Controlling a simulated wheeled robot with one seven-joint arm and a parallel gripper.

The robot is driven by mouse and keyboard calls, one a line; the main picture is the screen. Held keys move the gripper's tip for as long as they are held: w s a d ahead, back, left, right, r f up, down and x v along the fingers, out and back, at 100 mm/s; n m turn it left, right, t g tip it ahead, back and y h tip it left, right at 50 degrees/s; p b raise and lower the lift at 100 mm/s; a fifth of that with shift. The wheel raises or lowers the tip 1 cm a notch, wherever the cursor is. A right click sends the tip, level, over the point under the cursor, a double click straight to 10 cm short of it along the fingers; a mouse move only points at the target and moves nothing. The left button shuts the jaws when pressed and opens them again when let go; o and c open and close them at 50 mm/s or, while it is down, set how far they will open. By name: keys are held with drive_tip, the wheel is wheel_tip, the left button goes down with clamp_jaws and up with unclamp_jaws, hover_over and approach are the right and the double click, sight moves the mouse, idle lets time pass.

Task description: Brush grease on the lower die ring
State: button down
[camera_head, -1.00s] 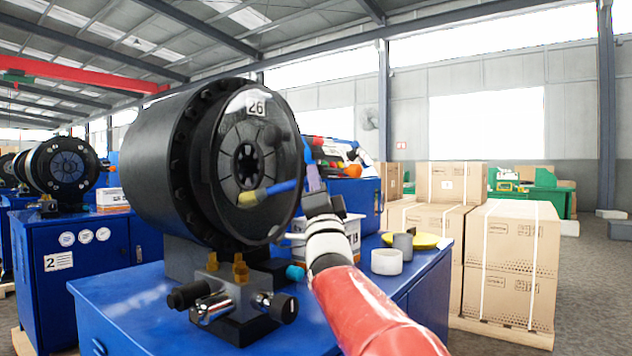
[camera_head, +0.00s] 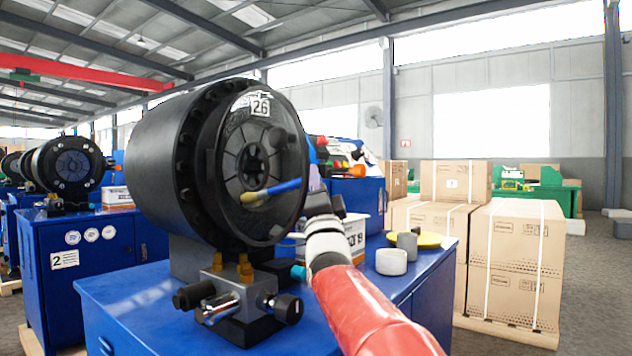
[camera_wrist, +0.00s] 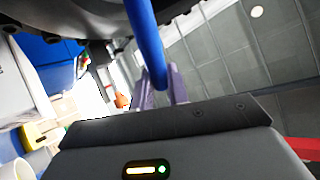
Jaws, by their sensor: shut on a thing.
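The crimper (camera_head: 180,165) is a large black drum marked 26, standing on a blue cabinet. Its round front face (camera_head: 240,135) has a dark central opening (camera_head: 254,160) with the die ring around it. My gripper (camera_head: 312,190) is to the right of the face, shut on a brush with a blue handle (camera_head: 282,187). The brush's yellowish tip (camera_head: 250,198) is at the lower part of the face, below the opening; I cannot tell whether it touches. In the wrist view the blue handle (camera_wrist: 147,45) runs up from between the purple fingers (camera_wrist: 162,90); the tip is hidden there.
A valve block (camera_head: 235,300) with knobs stands in front of the drum. A white cup (camera_head: 391,262), a grey cylinder (camera_head: 407,244) and a yellow dish (camera_head: 428,240) sit on the cabinet top (camera_head: 130,300) at right. Stacked cartons (camera_head: 510,260) stand beyond.

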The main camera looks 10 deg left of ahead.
drive_tip(key=shift+w+d+p, duration=0.75)
drive_tip(key=shift+w+d, duration=0.6)
drive_tip(key=shift+w, duration=1.8)
drive_tip(key=s+b, duration=0.1)
drive_tip(key=s+a+b, duration=0.1)
drive_tip(key=s+b, duration=0.1)
drive_tip(key=s+a+b, duration=0.1)
drive_tip(key=s+b, duration=0.1)
drive_tip(key=shift+s+a+f, duration=0.1)
drive_tip(key=shift+f, duration=0.1)
drive_tip(key=shift+s+a+r+b, duration=0.2)
drive_tip(key=shift+s+a+b, duration=0.05)
drive_tip(key=shift+s+b, duration=0.45)
drive_tip(key=shift+d, duration=0.1)
